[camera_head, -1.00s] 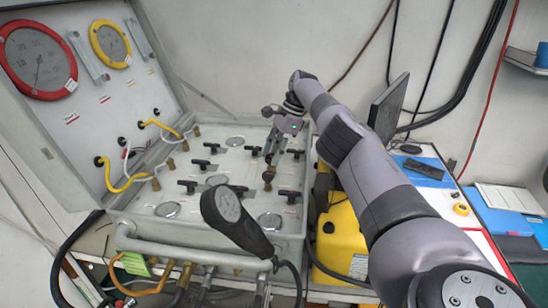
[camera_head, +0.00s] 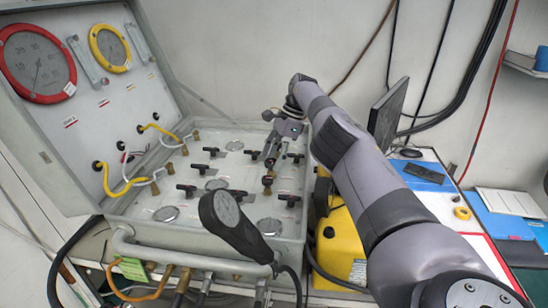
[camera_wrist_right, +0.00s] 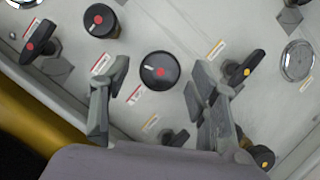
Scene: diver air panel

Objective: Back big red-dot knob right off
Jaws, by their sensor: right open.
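My right gripper (camera_head: 270,160) is over the right-hand rear part of the panel (camera_head: 235,171). In the right wrist view its two fingers (camera_wrist_right: 160,78) stand apart. A big round black knob with a red dot and a white pointer mark (camera_wrist_right: 160,71) shows between the fingertips, with clear gaps on both sides. I cannot tell whether the fingertips reach down to its height. A second round red-dot knob (camera_wrist_right: 101,21) lies up and left of it. In the head view the fingers partly hide the knobs there. My left gripper is out of view.
T-handle valves (camera_head: 187,190) and a red-dot handle (camera_wrist_right: 40,40) stand nearby, as does a yellow-dot handle (camera_wrist_right: 243,68). The open lid (camera_head: 85,120) with gauges rises at left. A handheld gauge (camera_head: 235,222) is in front; a yellow case (camera_head: 340,240) is at right.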

